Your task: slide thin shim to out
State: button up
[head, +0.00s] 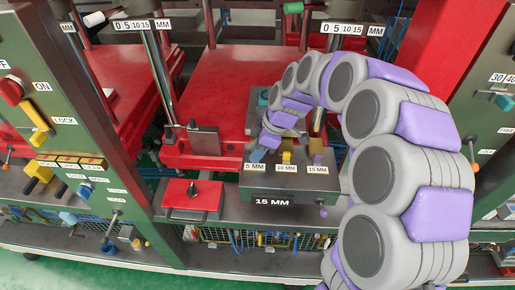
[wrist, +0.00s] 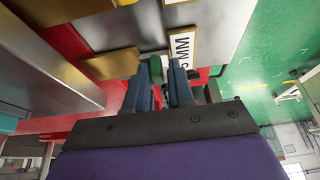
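The shim box (head: 300,181) stands at the front of the red machine, with labels 5 MM, 10 MM and 15 MM. My gripper (head: 256,155) reaches down at the 5 MM place and hides the thin shim there. In the wrist view my blue fingers (wrist: 167,72) are apart, beside the 5 MM label (wrist: 183,52). A green knob (wrist: 156,66), apparently the thin shim's handle, shows at the left fingertip; I cannot tell whether they touch.
A red block with a black handle (head: 193,197) sits left of the shim box. A thick upright post (head: 158,68) rises behind it. A control panel with levers (head: 40,115) stands at the left. Green floor lies in front.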

dwell(0.3)
jog(key=p+v, duration=0.2)
jog(key=v, duration=0.9)
jog(key=shift+w+d+r, duration=0.1)
jog(key=shift+d+r, duration=0.15)
jog(key=shift+r, duration=0.1)
